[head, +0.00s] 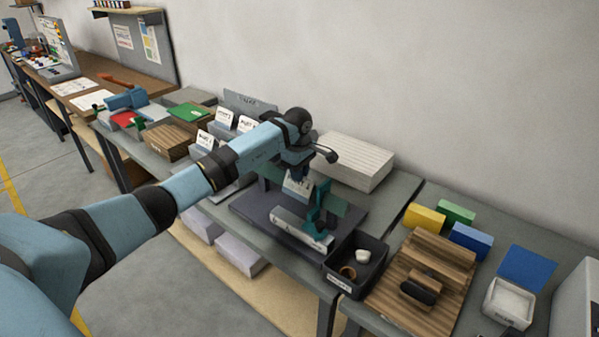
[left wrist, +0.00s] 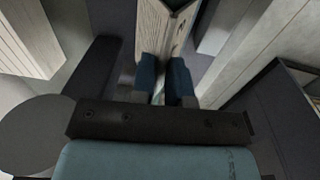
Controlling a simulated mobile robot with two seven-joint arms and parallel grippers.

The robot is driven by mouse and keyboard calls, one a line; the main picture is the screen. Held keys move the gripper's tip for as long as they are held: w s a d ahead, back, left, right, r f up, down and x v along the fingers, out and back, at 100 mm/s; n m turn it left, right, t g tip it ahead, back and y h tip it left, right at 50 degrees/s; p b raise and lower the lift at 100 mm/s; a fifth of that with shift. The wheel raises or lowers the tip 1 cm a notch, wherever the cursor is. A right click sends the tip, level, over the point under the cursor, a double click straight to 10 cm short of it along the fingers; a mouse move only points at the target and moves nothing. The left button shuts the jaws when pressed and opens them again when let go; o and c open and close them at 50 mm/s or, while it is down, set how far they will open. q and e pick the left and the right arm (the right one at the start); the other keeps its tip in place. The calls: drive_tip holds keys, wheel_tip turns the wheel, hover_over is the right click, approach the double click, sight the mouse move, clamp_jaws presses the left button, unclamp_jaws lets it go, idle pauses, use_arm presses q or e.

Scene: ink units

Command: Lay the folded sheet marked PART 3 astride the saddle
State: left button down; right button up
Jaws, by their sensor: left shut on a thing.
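My left gripper (head: 299,166) is shut on a folded white sheet (head: 297,187), held fold up above the dark base; its printed mark is too small to read surely. In the left wrist view the sheet (left wrist: 168,28) stands out beyond the two blue fingers (left wrist: 164,84), pinched between them. The saddle (head: 296,229) is a pale labelled bar on the dark base, below and in front of the sheet. The sheet looks apart from it, but the exact gap is unclear. A teal upright (head: 320,208) stands by the saddle's right end. My right gripper is not in view.
Other folded sheets (head: 224,116) stand on a rack to the left. A stack of pale boards (head: 354,162) lies behind the base. A dark bin (head: 373,274) and a wooden block (head: 436,262) stand to the right. Red and green pieces lie further left.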

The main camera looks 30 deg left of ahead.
use_arm(q)
drive_tip(key=shift+f, duration=0.15)
drive_tip(key=c, duration=1)
unclamp_jaws()
drive_tip(key=shift+c, duration=0.2)
drive_tip(key=shift+r+p, duration=1.85)
drive_tip(key=shift+r, duration=2.1)
